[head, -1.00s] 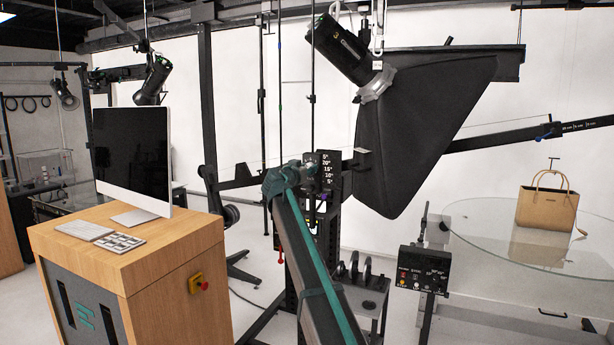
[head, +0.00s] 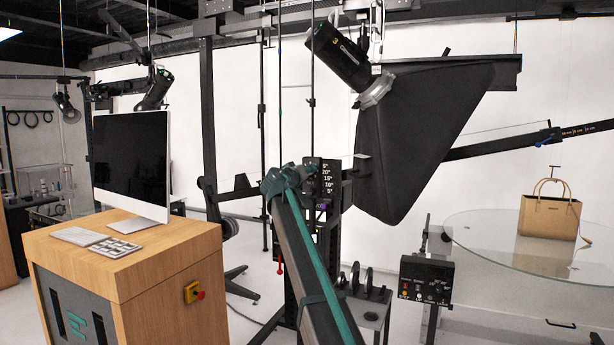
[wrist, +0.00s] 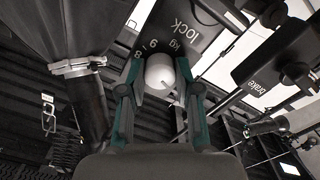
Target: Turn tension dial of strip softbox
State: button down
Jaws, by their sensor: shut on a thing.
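The strip softbox (head: 425,125) is a large black hood hanging right of centre in the head view, with its lamp head (head: 342,52) at upper left. In the wrist view, a pale rounded dial (wrist: 160,72) sits below a dark panel marked "lock", "kg" and numbers. My gripper (wrist: 160,88) has its teal and dark fingers on both sides of this dial and is shut on it. The finger contact is partly hidden by the fingers.
A dark plate with a degree scale (head: 326,183) stands beside my arm's end. A control box (head: 425,281) stands at lower right, before a glass turntable (head: 480,235) carrying a tan bag (head: 549,217). A wooden cabinet (head: 130,250) with a monitor stands left. A "brake" part (wrist: 262,88) is right of the gripper.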

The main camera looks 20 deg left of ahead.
dwell(0.4)
jog(key=c, duration=0.8)
grip_release()
jog(key=shift+s, duration=0.1)
jog(key=s, duration=1.2)
jog(key=shift+a, duration=0.15)
jog(key=shift+w, duration=0.1)
